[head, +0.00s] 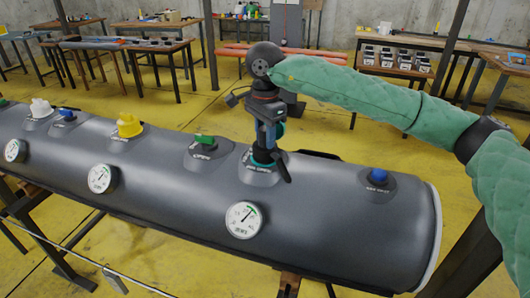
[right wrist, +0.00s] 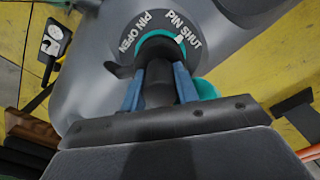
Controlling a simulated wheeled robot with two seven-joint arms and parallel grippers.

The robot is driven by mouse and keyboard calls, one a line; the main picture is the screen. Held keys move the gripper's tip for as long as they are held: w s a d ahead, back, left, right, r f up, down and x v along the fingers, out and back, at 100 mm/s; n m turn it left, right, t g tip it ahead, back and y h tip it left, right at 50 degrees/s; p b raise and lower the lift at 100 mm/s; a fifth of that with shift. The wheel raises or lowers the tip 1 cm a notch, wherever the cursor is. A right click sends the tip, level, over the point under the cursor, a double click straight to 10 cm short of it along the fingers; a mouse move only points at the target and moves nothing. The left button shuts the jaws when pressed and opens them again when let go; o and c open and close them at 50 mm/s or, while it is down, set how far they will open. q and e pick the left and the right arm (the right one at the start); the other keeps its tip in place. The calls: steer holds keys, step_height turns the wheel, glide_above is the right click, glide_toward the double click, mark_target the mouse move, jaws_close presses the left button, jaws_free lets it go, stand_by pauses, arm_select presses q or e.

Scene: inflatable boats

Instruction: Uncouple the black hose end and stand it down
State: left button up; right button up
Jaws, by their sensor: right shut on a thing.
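A large grey inflatable tube (head: 330,220) lies across the head view. Near its right part stands a valve with a teal collar (right wrist: 158,36), seated in a grey patch marked PIN OPEN and PIN SHUT. My right gripper (right wrist: 158,84) comes down from above, its blue fingers shut on the upright black hose end (right wrist: 158,92). The hose end meets the teal collar; whether it is still locked there cannot be seen. A small black lug (right wrist: 118,70) sticks out to its left in the right wrist view. My left gripper is in neither view.
A green lever valve (head: 205,141), yellow cap (head: 129,125), white cap (head: 40,108) and blue cap (head: 379,176) stand along the tube. Several gauges, one at front (head: 244,220), face forward. Tables with goods stand behind, across open yellow floor (head: 340,125).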

steer(key=shift+f+n, duration=0.1)
steer(key=shift+n, duration=0.4)
steer(key=shift+r, duration=0.85)
stand_by(0.7)
steer(key=shift+r, duration=2.2)
